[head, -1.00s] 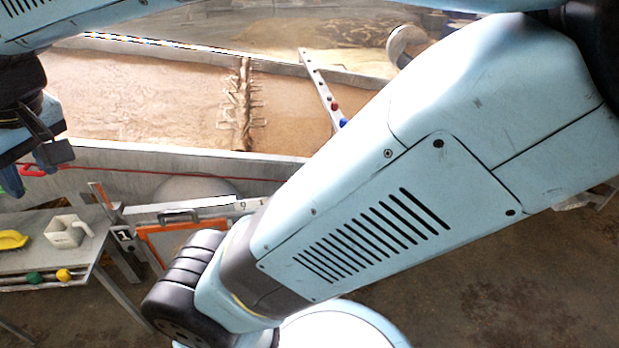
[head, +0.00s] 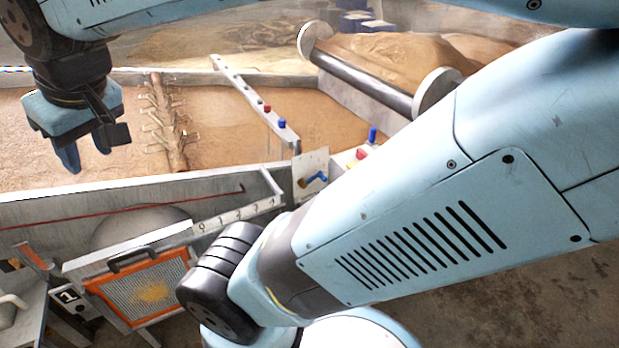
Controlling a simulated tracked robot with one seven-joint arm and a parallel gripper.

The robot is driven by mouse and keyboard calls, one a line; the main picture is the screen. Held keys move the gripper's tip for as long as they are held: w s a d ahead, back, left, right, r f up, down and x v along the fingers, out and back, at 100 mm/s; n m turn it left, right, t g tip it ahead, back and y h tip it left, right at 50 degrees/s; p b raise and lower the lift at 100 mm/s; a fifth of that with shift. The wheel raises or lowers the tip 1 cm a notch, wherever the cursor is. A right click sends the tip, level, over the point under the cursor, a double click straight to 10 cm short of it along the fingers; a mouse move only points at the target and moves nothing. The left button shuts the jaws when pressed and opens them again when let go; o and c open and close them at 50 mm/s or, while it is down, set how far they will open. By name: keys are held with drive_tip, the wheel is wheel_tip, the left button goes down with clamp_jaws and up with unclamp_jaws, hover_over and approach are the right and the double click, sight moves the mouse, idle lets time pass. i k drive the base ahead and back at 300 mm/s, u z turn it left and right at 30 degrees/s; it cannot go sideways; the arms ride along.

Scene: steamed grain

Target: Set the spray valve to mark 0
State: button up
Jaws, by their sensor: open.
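A small blue lever (head: 316,179) sits on a pale upright plate (head: 309,165) at the end of the trough, in the middle of the head view. It looks like the spray valve, but its marks are too small to read. My gripper (head: 84,158) hangs at the left, pointing down, with its blue fingers apart and nothing visible between them. It appears over the grain trough, well to the left of the lever and apart from it.
The grain trough (head: 60,195) has a spiked roller (head: 165,120) across it. A rail with coloured knobs (head: 250,95) runs toward the lever. A numbered rail (head: 240,214), an orange-framed screen (head: 140,290) and a dark roller with pale end discs (head: 360,82) stand around. My arm hides the right side.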

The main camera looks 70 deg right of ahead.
sight(303, 184)
drive_tip(key=u, duration=0.5)
drive_tip(key=i, duration=0.15)
drive_tip(key=z, duration=2.4)
drive_tip(key=k, duration=0.8)
drive_tip(key=z, duration=0.25)
drive_tip(key=i, duration=0.8)
drive_tip(key=u, duration=0.1)
